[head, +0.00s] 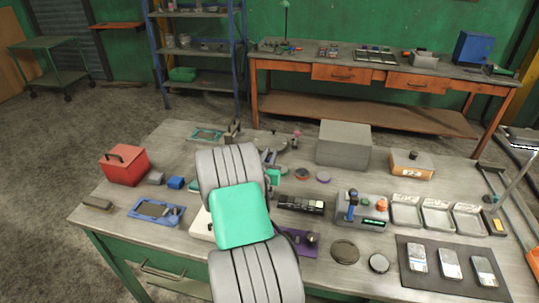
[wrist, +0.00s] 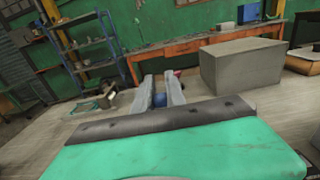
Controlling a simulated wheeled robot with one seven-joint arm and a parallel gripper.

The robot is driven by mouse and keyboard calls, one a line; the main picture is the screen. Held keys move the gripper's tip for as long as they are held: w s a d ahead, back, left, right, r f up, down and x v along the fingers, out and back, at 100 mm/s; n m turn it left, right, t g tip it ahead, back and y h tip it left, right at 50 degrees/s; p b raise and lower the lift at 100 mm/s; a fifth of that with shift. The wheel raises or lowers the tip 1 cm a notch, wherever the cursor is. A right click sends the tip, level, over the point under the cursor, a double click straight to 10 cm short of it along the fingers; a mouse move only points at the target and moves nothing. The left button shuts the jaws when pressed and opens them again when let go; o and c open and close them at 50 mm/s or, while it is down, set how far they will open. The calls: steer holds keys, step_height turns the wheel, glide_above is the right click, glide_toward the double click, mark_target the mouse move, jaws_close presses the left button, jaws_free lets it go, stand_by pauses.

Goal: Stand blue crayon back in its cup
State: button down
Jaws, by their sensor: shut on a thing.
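My gripper (wrist: 161,86) shows in the wrist view, its two grey fingers pointing away over the bench. It is shut on a small blue thing, which I take to be the blue crayon (wrist: 160,100); only a short part shows between the fingers, so its tilt is unclear. A small red thing (wrist: 179,72) shows just beyond the right finger. In the head view my own arm hides most of the gripper and the crayon. I cannot pick out the crayon's cup for certain in either view.
The grey workbench (head: 125,200) is crowded. A large grey box (head: 343,145) stands right of my gripper, with a tan box (head: 411,164) beyond. A red toolbox (head: 125,165) stands at left. A joystick box (head: 361,209) and several metal trays (head: 437,214) are at right.

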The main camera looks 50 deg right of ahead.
step_height(320, 180, down, 8)
steer(key=b, duration=0.6)
steer(key=shift+r, duration=0.15)
steer(key=c, duration=1.3)
jaws_free()
steer(key=b+v, duration=0.2)
steer(key=v, duration=0.5)
steer(key=shift+s+a, duration=0.1)
steer(key=shift+a, duration=0.2)
steer(key=shift+s+a, duration=0.1)
steer(key=shift+s, duration=0.05)
